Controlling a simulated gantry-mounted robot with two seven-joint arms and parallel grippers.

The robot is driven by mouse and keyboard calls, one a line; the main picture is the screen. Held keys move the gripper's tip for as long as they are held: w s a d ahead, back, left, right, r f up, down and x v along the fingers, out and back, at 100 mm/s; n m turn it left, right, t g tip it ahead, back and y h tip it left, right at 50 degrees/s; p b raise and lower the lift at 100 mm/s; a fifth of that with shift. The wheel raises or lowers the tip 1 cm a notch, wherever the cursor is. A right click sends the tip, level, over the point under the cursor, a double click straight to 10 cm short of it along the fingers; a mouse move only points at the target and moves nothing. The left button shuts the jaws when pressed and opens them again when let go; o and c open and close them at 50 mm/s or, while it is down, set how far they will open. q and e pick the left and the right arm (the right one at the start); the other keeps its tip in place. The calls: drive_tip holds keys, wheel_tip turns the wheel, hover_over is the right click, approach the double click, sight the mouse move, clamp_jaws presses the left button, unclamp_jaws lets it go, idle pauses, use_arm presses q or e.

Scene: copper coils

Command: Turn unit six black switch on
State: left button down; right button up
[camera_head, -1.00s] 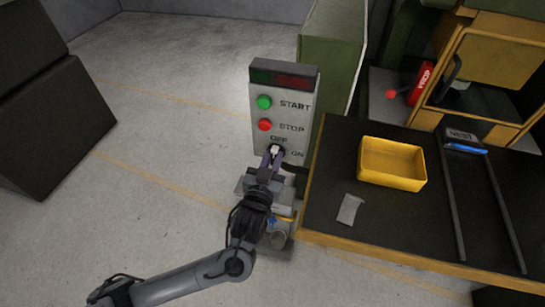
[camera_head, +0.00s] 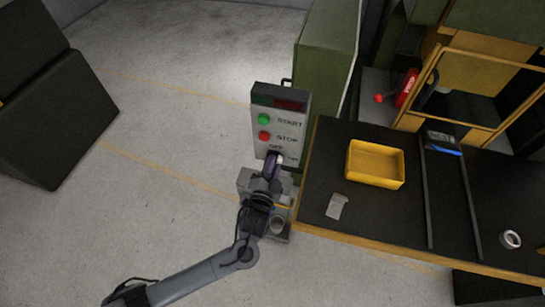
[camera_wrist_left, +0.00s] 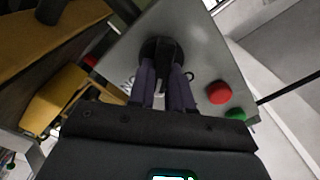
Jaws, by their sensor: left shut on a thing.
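The grey control panel (camera_head: 281,115) stands upright, with a green START button (camera_head: 264,118), a red STOP button (camera_head: 264,135) and OFF/ON lettering below. My left gripper (camera_head: 272,163) is at the panel's lower part and hides the switch in the head view. In the left wrist view, the round black switch (camera_wrist_left: 158,48) is at the upper middle. The two fingers of my left gripper (camera_wrist_left: 162,78) are shut on its knob. The red button (camera_wrist_left: 219,93) and green button (camera_wrist_left: 235,114) show to its right. Which way the switch points is unclear.
A dark workbench (camera_head: 318,206) with a yellow bin (camera_head: 375,164) is close to the panel's right. A green cabinet (camera_head: 326,55) stands behind. A black box (camera_head: 60,120) is far left. The floor between is clear.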

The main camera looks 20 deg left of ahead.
use_arm(q)
drive_tip(key=m+p, duration=0.6)
drive_tip(key=m, duration=0.1)
drive_tip(key=shift+d+f+m, duration=0.1)
drive_tip(key=shift+f+m, duration=0.1)
drive_tip(key=shift+m, duration=0.1)
drive_tip(key=shift+f, duration=0.1)
idle(0.3)
drive_tip(key=c, duration=1)
unclamp_jaws()
drive_tip(key=shift+c, duration=0.2)
drive_tip(key=shift+s, duration=0.1)
